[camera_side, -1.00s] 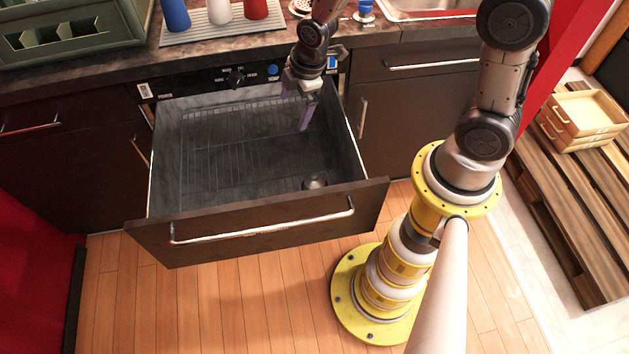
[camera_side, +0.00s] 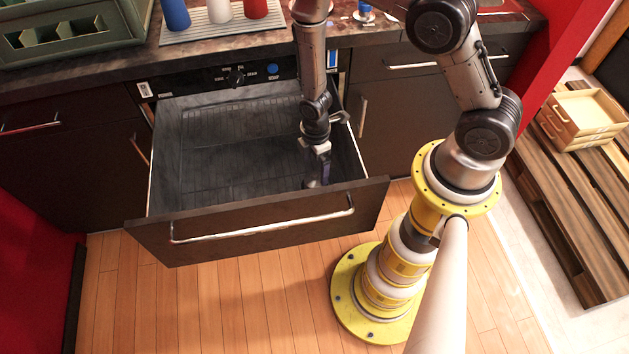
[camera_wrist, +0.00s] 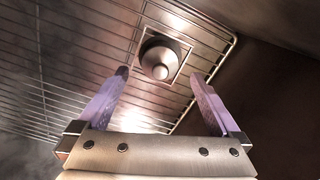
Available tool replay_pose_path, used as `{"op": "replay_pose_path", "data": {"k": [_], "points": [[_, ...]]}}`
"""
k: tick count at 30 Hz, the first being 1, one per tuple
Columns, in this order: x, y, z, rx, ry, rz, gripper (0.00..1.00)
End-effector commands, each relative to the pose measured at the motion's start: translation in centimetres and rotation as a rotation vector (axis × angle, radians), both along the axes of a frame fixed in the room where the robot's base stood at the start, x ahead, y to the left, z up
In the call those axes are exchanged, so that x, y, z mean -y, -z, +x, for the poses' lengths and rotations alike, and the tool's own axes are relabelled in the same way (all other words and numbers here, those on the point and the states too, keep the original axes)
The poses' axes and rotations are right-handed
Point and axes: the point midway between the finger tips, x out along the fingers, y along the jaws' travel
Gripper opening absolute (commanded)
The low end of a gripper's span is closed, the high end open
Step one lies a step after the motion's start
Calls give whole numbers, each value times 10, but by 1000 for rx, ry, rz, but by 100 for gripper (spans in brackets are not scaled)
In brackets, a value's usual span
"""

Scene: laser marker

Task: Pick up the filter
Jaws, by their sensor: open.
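The filter (camera_wrist: 160,60) is a small round metal piece with a knob on top. In the wrist view it sits inside a square wire frame of the rack, centred ahead of my fingers. In the side view only part of the filter (camera_side: 312,184) shows near the drawer's front right corner, partly hidden by my gripper. My gripper (camera_wrist: 160,82) is open, its two purple fingers spread to either side below the filter in the picture, with nothing between them. In the side view my gripper (camera_side: 322,176) points down inside the drawer, close to the filter.
The pulled-out drawer (camera_side: 255,218) has dark walls around a wire rack (camera_wrist: 95,45). Its front panel and right wall are close to my gripper. The drawer's left part is empty. Several cups stand on a mat (camera_side: 212,32) on the counter behind.

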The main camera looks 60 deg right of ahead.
Motion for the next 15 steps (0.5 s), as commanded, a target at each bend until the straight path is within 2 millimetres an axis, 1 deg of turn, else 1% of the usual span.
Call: {"op": "replay_pose_path", "data": {"k": [5,12,15], "points": [[-1,10,0,0,0,0,100],[-4,41,0,-2,0,0,100],[-4,50,0,-1,0,0,100]]}}
